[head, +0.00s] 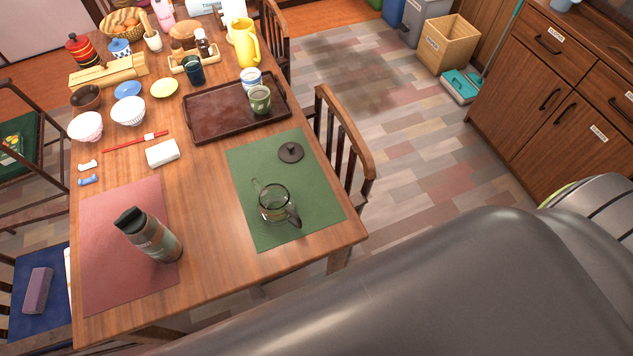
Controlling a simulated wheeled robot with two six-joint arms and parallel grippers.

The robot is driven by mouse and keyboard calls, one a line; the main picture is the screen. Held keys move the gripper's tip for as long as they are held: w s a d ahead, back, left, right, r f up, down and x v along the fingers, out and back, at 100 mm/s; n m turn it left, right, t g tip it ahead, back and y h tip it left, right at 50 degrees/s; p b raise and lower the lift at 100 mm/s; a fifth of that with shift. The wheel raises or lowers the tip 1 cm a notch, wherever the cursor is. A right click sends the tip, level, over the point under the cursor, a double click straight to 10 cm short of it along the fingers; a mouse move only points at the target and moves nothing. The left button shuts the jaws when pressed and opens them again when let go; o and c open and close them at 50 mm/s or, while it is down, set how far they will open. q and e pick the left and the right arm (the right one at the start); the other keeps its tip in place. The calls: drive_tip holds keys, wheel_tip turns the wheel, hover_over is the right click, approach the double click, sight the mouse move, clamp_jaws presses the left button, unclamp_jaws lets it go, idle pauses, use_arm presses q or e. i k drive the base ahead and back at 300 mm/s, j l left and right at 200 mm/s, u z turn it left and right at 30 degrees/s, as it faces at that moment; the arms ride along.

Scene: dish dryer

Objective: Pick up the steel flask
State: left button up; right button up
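The flask (149,236) stands upright near the front left of the wooden table. It has a dark upper body and lid and a grey-green lower part. It stands at the right edge of a dull red placemat (110,215). Nothing touches it. Neither of my grippers shows in the head view. A large dark grey arm part of mine fills the lower right and hides the floor there.
A glass teapot (274,204) and its dark lid (291,152) sit on a green placemat (310,217) to the right. A brown tray (215,122) with cups, bowls and red chopsticks (135,142) lie farther back. Chairs (352,145) flank the table (205,225).

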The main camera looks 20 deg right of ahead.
sight(160, 243)
drive_tip(key=z, duration=0.3)
drive_tip(key=u, duration=1.1)
